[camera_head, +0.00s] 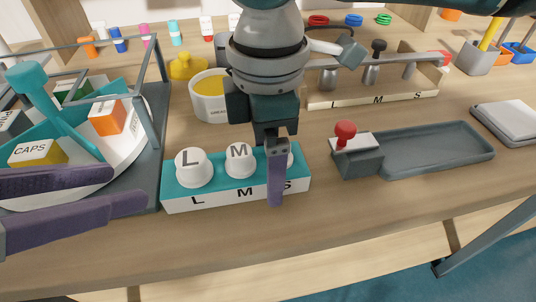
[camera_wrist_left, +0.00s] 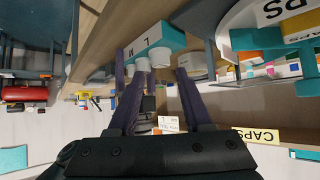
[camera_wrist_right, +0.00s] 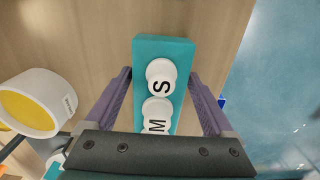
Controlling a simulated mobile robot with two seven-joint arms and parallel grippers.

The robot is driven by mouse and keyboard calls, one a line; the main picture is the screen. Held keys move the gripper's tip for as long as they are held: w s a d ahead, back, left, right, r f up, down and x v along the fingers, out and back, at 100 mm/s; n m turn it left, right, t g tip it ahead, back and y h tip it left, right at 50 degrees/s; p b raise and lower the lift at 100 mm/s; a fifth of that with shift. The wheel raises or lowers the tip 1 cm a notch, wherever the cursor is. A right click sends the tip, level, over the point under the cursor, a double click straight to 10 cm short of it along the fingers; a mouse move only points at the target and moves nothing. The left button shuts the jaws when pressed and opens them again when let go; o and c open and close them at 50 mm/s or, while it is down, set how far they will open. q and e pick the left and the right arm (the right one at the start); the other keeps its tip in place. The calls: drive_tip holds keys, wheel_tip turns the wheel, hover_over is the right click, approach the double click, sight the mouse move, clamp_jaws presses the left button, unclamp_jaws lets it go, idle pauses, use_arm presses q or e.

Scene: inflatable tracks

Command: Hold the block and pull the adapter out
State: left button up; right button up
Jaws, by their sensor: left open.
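The teal and white block (camera_head: 220,197) stands near the table's front edge, lettered L, M, S. White round adapters L (camera_head: 194,167), M (camera_head: 240,160) and S (camera_wrist_right: 161,76) sit on its top. My right gripper (camera_head: 277,190) comes down from above, with its fingers on either side of the block at the S end; a head-view finger partly hides S. In the right wrist view its fingertips (camera_wrist_right: 160,73) are close to the block's sides; contact is unclear. My left gripper (camera_head: 133,190) is open and empty, left of the block, pointing towards it. The left wrist view shows the block (camera_wrist_left: 155,42) beyond its fingers.
A dark tray with a white bin (camera_head: 130,150) of lettered blocks lies at left, under my left fingers. A yellow-filled white cup (camera_head: 208,108) stands behind the block. A grey tray (camera_head: 440,150) and red-knobbed piece (camera_head: 345,132) lie right. Bare table lies in front.

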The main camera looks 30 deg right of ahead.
drive_tip(key=c, duration=1.1)
idle(0.3)
